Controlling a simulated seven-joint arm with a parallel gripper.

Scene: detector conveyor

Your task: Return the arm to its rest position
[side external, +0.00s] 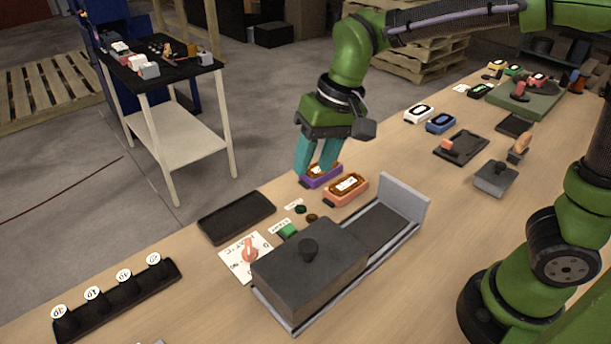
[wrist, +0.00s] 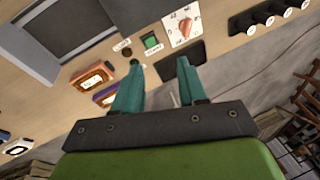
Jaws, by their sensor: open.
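My gripper (side external: 314,170) is open, with its two teal fingers pointing down over the table's far edge. In the side external view its fingertips overlap the purple detector box (side external: 322,176); I cannot tell whether they touch it. In the wrist view nothing shows between the fingers (wrist: 160,75), and the purple box (wrist: 106,95) lies to the left of them. An orange box (side external: 346,188) sits beside the purple one, and it also shows in the wrist view (wrist: 90,78).
The grey conveyor unit with a dark cover (side external: 310,265) stands in front. A black tray (side external: 237,217), a green button (side external: 288,230) and a dial card (side external: 235,262) lie left of my gripper. White and blue boxes (side external: 441,123) lie to the right. A side cart (side external: 185,130) stands beyond the table.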

